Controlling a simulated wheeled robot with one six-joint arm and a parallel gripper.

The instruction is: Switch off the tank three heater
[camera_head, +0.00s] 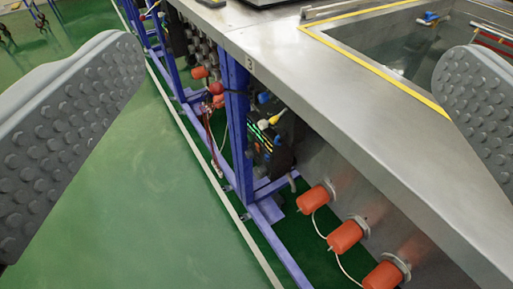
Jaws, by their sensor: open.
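My gripper (285,130) is open, with one studded grey finger at the left edge and the other at the right edge; nothing is between them. The steel tank (340,100) fills the right side, and a small label reading 3 (250,64) is on its corner. Below that corner, behind a blue post, is a dark control box (268,150) with lit green and orange indicators. A yellow knob or fitting (274,119) and a blue one (264,98) are near it. The box is small in view and partly hidden by the post, so I cannot tell which part is the heater switch.
Orange cylinders (345,236) with white cables stick out from the tank's lower side. Blue frame posts (237,125) and a low blue rail stand along the tanks. An open basin (400,45) with a yellow edge is at upper right.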

